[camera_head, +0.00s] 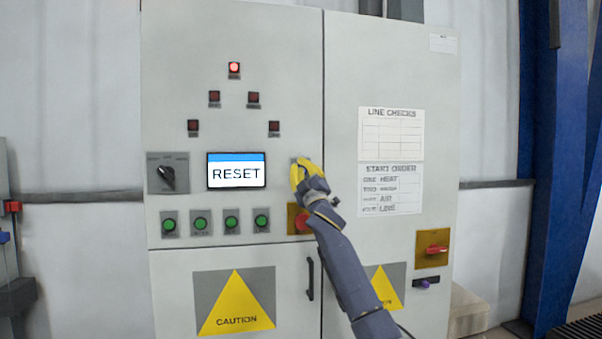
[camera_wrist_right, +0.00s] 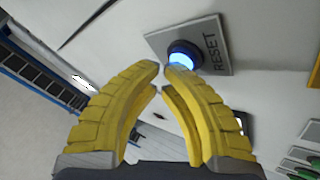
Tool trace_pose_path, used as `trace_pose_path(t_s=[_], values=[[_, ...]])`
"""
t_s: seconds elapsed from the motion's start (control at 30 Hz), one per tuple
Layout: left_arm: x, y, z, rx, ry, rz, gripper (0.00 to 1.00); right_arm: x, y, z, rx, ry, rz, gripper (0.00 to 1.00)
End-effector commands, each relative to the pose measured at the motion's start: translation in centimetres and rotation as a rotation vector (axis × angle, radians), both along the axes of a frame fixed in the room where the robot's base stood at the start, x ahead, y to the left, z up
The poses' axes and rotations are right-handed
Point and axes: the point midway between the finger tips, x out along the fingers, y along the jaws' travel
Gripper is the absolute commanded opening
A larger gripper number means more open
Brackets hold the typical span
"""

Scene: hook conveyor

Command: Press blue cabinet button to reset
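The blue button (camera_wrist_right: 184,58) glows in a dark ring on a grey plate marked RESET (camera_wrist_right: 214,52) in the right wrist view. My right gripper (camera_wrist_right: 162,68) has its yellow fingers brought together, with nothing seen between them. Its tips are at the button's lower left edge in that view; I cannot tell whether they touch it. In the head view my right gripper (camera_head: 297,165) is in front of the grey cabinet (camera_head: 300,60), to the right of the RESET screen (camera_head: 237,173), and hides the button. My left gripper is not in view.
A red button on a yellow plate (camera_head: 299,219) sits just below my right gripper, partly behind my arm. A rotary switch (camera_head: 168,174) and several green buttons (camera_head: 201,223) are to the left. One top lamp (camera_head: 234,68) glows red. A door handle (camera_head: 310,279) is below.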

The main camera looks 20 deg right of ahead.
Motion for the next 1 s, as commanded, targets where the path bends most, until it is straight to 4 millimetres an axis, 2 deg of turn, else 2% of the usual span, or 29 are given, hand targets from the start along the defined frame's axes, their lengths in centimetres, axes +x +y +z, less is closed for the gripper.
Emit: trace_pose_path(t_s=[0.67, 1.0], values=[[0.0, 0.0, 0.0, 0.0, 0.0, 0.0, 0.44, 0.4, -0.1, 0.0, 0.0, 0.001, -0.001, 0.0], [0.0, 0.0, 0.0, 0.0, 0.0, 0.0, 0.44, -0.6, 0.0, -0.2, 0.0, 0.001, -0.001, 0.0]])
